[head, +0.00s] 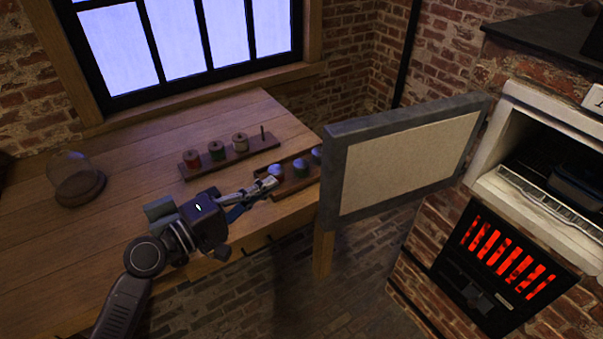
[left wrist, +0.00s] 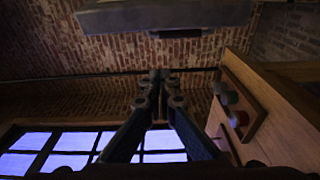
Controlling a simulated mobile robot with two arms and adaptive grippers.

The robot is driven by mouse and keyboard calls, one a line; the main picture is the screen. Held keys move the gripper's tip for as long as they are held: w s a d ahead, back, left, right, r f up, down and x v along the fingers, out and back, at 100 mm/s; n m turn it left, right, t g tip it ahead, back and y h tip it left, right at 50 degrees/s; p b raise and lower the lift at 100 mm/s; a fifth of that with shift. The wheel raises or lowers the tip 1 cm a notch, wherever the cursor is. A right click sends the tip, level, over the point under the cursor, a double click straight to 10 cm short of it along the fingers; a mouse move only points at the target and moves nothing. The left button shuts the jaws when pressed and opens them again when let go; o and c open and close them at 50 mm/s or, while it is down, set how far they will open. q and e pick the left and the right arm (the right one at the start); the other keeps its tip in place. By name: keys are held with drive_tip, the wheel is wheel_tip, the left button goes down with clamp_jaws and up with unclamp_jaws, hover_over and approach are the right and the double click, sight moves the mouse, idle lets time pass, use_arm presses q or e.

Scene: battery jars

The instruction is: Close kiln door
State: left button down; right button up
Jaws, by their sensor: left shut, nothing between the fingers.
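The kiln door (head: 405,158), a grey-framed panel with a pale inner face, stands swung wide open from the kiln (head: 520,190) at the right of the head view. Its free edge is near the table's right end. The kiln mouth is uncovered. My left gripper (head: 271,183) is shut and empty, over the table's front right part, to the left of the door's free edge and apart from it. In the left wrist view its closed fingers (left wrist: 159,76) point toward the brick wall, and a grey slab, likely the door (left wrist: 165,14), crosses the top. My right gripper is not in view.
The wooden table (head: 120,165) holds a glass dome (head: 75,178), a spool rack (head: 228,157) and a wooden tray (head: 296,186) of small jars, partly hidden by the door. Red slots glow below.

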use_arm(q)
drive_tip(key=w+d+p, duration=0.3)
drive_tip(key=d+p, duration=0.2)
drive_tip(key=d, duration=0.3)
drive_tip(key=shift+w+d+r, duration=0.15)
drive_tip(key=shift+d, duration=0.25)
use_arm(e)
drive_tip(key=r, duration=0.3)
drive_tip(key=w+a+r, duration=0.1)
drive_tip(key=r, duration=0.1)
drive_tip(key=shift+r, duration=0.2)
use_arm(q)
drive_tip(key=shift+w, duration=0.1)
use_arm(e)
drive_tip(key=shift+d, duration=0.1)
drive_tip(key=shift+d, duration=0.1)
